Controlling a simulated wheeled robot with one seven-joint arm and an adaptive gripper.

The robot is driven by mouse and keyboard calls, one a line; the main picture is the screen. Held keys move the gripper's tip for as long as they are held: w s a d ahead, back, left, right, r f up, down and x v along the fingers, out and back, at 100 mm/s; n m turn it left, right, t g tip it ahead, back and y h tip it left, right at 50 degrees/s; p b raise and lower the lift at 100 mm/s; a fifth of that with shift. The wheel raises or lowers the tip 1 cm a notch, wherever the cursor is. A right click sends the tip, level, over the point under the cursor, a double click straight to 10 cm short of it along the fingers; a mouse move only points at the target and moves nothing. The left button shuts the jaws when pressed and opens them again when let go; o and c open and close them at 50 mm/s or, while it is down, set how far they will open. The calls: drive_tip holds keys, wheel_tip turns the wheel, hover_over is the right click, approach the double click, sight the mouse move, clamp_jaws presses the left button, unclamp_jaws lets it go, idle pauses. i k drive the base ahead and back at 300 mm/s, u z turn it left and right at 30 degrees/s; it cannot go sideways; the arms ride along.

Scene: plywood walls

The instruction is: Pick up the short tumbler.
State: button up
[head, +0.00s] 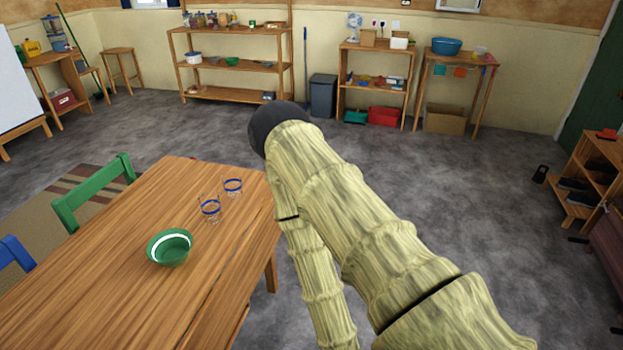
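The nearer tumbler (210,209) is a little left of the farther tumbler (232,187). The farther one looks somewhat shorter, but distance makes this hard to tell. They stand close together, with a small gap. My arm rises from the lower right and bends at a black joint right of the table. My gripper is out of view, so its opening and contents are hidden.
A green bowl (169,247) with a white band sits on the table (110,290), nearer than the tumblers. A green chair (95,190) and a blue chair (17,253) stand at the table's left. Grey floor (450,200) is open to the right. Shelves (232,66) line the back wall.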

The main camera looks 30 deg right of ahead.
sight(233, 186)
drive_tip(key=z, duration=0.4)
drive_tip(key=i, duration=1)
drive_tip(key=z, duration=0.05)
